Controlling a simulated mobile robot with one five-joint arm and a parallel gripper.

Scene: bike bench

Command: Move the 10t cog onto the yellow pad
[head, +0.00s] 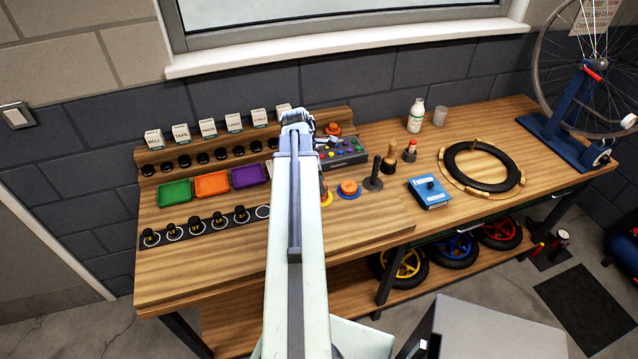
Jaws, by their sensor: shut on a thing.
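My gripper (297,118) is at the far end of my arm, over the back of the bench, in front of the rear shelf. It is shut on a small dark thing that my gripper mostly hides; I cannot read whether it is the 10t cog. A dark strip (190,231) holds several black cogs on white rings, with small labels.
Green (174,193), orange (212,184) and purple (249,175) trays lie left of my arm. A blue pad with an orange piece (348,189), a dark post (374,175), a button box (343,153) and a blue box (430,192) stand right. The bench's front left is clear.

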